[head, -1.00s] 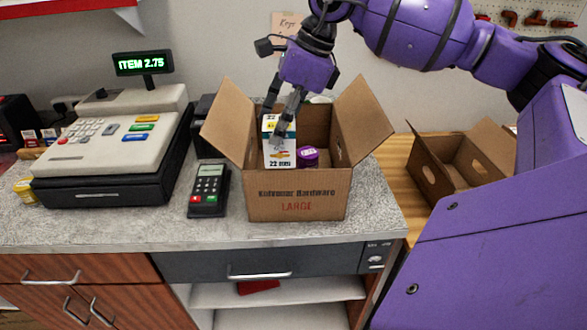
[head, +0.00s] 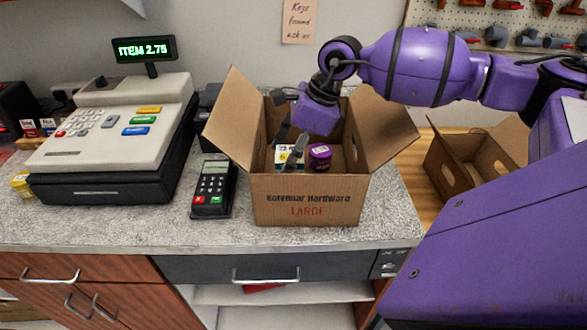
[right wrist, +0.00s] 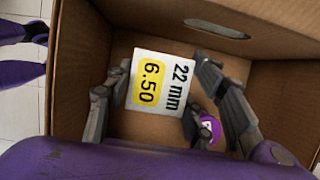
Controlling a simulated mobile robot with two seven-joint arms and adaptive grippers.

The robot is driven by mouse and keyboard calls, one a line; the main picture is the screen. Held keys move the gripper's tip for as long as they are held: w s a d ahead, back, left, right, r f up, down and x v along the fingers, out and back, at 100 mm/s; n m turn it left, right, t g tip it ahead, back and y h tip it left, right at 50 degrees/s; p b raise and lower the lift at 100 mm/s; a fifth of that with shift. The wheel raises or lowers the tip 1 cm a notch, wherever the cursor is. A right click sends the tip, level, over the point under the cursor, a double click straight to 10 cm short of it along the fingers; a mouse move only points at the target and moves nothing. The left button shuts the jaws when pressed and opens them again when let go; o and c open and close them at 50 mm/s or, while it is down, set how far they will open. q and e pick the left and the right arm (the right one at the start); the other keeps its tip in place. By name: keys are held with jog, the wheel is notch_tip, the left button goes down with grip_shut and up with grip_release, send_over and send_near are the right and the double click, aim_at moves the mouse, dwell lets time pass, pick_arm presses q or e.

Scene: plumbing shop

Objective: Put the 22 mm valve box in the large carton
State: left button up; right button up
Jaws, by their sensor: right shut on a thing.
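The 22 mm valve box (head: 282,155) is white with a yellow patch and is low inside the large carton (head: 310,208), its lower part hidden by the front wall. In the right wrist view its top (right wrist: 160,84) reads "22 mm" and "6.50". My right gripper (head: 291,148) reaches down into the open carton and is shut on the box, one finger on each side. I cannot tell whether the box touches the carton floor. My left gripper is not in view.
A purple tin (head: 320,156) stands in the carton just right of the box. A card terminal (head: 213,188) and a cash register (head: 110,130) are to the left. A second open carton (head: 465,170) is on the wooden surface at right.

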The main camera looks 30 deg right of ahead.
jog(key=shift+s+f, duration=0.1)
jog(key=shift+f, duration=0.45)
notch_tip(320, 180, down, 3)
jog(key=shift+f, duration=0.25)
jog(key=o, duration=1.3)
jog(key=shift+o, duration=1.4)
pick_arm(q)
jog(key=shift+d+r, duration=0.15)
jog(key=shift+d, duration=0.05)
